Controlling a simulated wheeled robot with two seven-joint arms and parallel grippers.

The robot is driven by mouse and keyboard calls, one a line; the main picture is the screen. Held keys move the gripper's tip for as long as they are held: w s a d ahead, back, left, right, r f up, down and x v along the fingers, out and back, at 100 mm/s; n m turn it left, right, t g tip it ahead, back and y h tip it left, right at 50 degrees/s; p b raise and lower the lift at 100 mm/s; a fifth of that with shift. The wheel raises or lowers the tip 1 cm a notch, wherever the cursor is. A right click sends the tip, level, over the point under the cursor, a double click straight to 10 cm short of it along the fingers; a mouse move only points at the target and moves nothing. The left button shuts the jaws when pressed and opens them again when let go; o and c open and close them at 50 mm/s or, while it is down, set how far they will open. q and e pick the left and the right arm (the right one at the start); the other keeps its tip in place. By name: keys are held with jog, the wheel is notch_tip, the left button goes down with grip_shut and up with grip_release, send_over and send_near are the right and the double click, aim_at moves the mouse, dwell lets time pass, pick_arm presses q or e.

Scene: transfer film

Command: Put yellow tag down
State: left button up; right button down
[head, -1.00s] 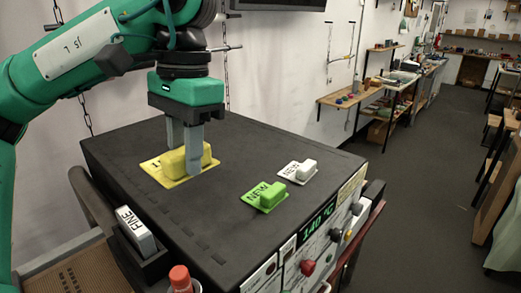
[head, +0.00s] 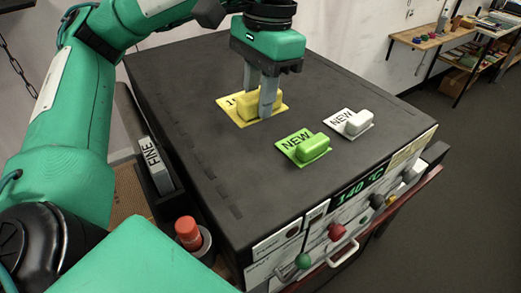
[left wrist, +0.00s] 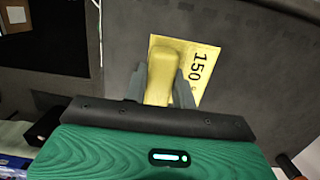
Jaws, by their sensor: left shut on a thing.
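The yellow tag (head: 232,110) lies on or just above the dark top of the machine; I cannot tell whether it touches. It is a flat yellow plate with a raised yellow block as a handle. My left gripper (head: 259,108) points down with its fingers on both sides of the block, shut on it. In the left wrist view the tag (left wrist: 207,57) shows the print "150", and the gripper (left wrist: 160,88) has a finger on each side of the block. My right gripper is not in view.
A green "NEW" tag (head: 303,146) and a white "NEW" tag (head: 349,123) lie to the right on the machine top (head: 230,175). A "FINE" block (head: 155,166) and a red-capped bottle (head: 188,233) stand left of the machine. The front panel (head: 340,225) has knobs and reads 140 °C.

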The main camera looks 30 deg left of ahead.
pick_arm(q)
notch_tip(320, 180, down, 2)
jog(key=shift+f, duration=0.25)
send_over(257, 169)
jog(key=f, duration=0.5)
jog(key=shift+w+f+p, duration=0.15)
jog(key=shift+w+p, duration=0.05)
jog(key=shift+p, duration=0.2)
jog(key=shift+f, duration=0.85)
notch_tip(257, 169, down, 3)
jog(key=shift+p, duration=0.65)
jog(key=shift+f, duration=0.15)
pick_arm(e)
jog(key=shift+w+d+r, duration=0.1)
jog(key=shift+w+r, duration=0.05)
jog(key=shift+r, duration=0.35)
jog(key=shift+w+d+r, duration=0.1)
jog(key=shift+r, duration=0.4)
pick_arm(q)
jog(key=shift+d+f, duration=0.1)
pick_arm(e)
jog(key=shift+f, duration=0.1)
